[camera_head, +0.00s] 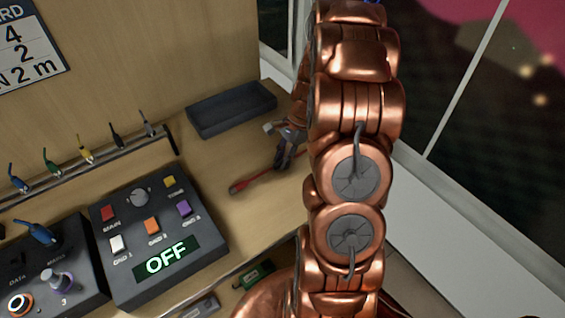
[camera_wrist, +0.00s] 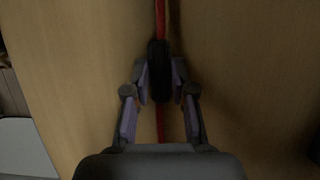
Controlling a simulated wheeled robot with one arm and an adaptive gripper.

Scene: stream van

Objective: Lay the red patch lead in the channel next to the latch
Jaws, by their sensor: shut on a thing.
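The red patch lead (camera_head: 252,182) lies across the wooden desk, to the right of the control box. My gripper (camera_head: 284,152) is low over the desk, shut on the lead. In the wrist view the red lead (camera_wrist: 161,18) runs from the top edge down between the fingers of my gripper (camera_wrist: 160,82). A black sleeve on the lead (camera_wrist: 159,70) sits between the fingertips, and red shows again below it. My arm hides the lead's right end in the head view. I cannot make out which part is the latch or its channel.
A dark open tray (camera_head: 232,110) stands at the back of the desk. A rail (camera_head: 90,168) at the back left holds several coloured plugs. A control box (camera_head: 158,235) reading OFF and a second panel (camera_head: 50,280) fill the front left. Bare desk surrounds the lead.

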